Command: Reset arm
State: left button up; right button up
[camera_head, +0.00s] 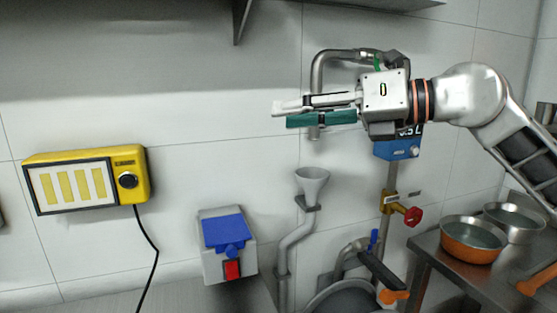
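My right gripper (280,115) is in the upper middle of the head view, its arm coming in from the right. It points left, with a pale finger part above a teal part. The two parts lie close together from this side, and I cannot tell whether the fingers are open or shut. I see no clear object between them. The gripper is in front of a bent steel pipe (318,75) and above a blue meter box (398,149), whose top it partly hides. My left gripper is not in view.
A yellow control box (128,160) is on the tiled wall at left. A grey box with a blue cover (224,230) and a funnel (312,180) are below the gripper. An orange bowl (470,243) and a steel bowl (515,222) stand on a metal table at right.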

notch_tip(320, 180, down, 12)
jog(key=s+a+m+g+y, duration=0.1)
jog(key=a+m+y, duration=0.1)
jog(key=m+y, duration=0.45)
jog(key=d+f+m+t+h, duration=0.4)
jog(key=f+m, duration=0.4)
jog(key=f, duration=0.2)
jog(key=d+f+m+t+h+p, duration=0.1)
jog(key=d+f+m+t+h, duration=0.35)
jog(key=f+m, duration=0.45)
jog(key=d+f+m+t+h, duration=0.35)
jog(key=f+m, duration=0.45)
jog(key=f, duration=0.3)
jog(key=s+d+f+m+g+h, duration=0.3)
jog(key=s+f+m, duration=0.1)
jog(key=s+f, duration=0.7)
jog(key=s+d+f+m+g+h, duration=0.3)
jog(key=s+f, duration=0.8)
jog(key=f, duration=0.6)
jog(key=shift+d+f+m+g+h+p, duration=0.15)
jog(key=shift+d+m+g+h+p, duration=0.25)
jog(key=shift+d, duration=0.2)
